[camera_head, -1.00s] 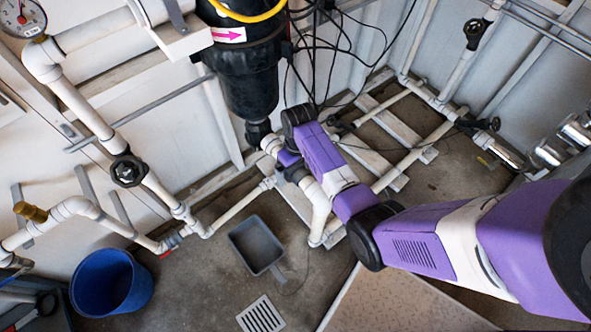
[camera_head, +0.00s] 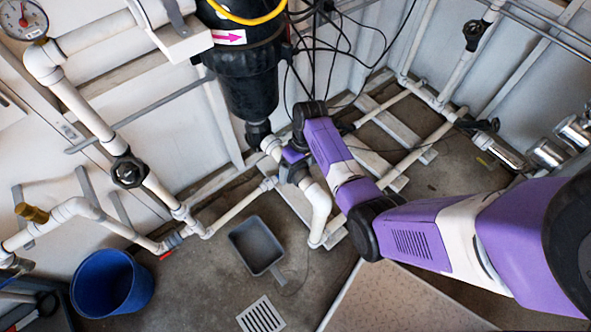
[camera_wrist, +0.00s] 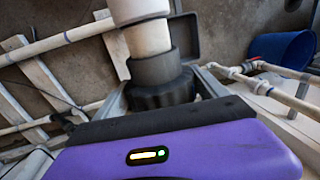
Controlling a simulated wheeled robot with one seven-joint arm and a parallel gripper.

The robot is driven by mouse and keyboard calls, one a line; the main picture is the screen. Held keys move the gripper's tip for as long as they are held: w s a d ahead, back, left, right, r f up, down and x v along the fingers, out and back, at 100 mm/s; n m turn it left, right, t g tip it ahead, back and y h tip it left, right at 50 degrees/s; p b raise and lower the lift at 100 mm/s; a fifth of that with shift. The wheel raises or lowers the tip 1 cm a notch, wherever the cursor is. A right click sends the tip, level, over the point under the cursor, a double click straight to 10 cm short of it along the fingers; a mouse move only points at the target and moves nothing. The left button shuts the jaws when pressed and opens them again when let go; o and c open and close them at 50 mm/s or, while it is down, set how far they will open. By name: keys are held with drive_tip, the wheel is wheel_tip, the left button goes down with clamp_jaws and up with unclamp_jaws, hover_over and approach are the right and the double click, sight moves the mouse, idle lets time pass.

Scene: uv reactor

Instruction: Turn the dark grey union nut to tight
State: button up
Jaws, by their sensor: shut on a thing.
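The dark grey union nut (camera_wrist: 165,92) is a ribbed ring below a smooth grey collar (camera_wrist: 155,67) on a white pipe (camera_wrist: 147,37) in the wrist view. My gripper (camera_wrist: 163,94) is shut on the nut, with a grey finger on each side of it. The purple gripper body hides the nut's near side and whatever lies below it. In the head view the nut (camera_head: 297,173) is small and partly hidden, at the end of the white pipe elbow (camera_head: 318,203). My purple gripper (camera_head: 294,158) is against it there, below the black filter housing (camera_head: 250,80).
A grey scoop-like tray (camera_head: 257,246), a floor drain (camera_head: 261,315) and a blue bucket (camera_head: 111,283) are on the floor to the left. White pipes and slats (camera_head: 400,182) lie behind my arm. Loose black cables (camera_head: 330,40) hang beside the housing.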

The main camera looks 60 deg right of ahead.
drive_tip(key=y+b, duration=0.1)
drive_tip(key=y, duration=0.1)
drive_tip(key=shift+d+f+t+y, duration=0.1)
drive_tip(key=shift+f+t+y, duration=0.05)
drive_tip(key=shift+t+y, duration=0.2)
drive_tip(key=y+b, duration=0.2)
drive_tip(key=shift+f+t+y+b, duration=0.15)
drive_tip(key=shift+t+y+b, duration=0.1)
drive_tip(key=shift+t+b, duration=0.1)
drive_tip(key=y+b, duration=0.1)
drive_tip(key=b, duration=0.1)
drive_tip(key=shift+t+y+b, duration=0.3)
drive_tip(key=shift+y+b, duration=0.1)
drive_tip(key=shift+r+y+b, duration=0.2)
drive_tip(key=shift+y+b, duration=0.6)
drive_tip(key=shift+b, duration=0.2)
drive_tip(key=shift+t, duration=0.3)
drive_tip(key=o, duration=1.3)
drive_tip(key=shift+r, duration=0.1)
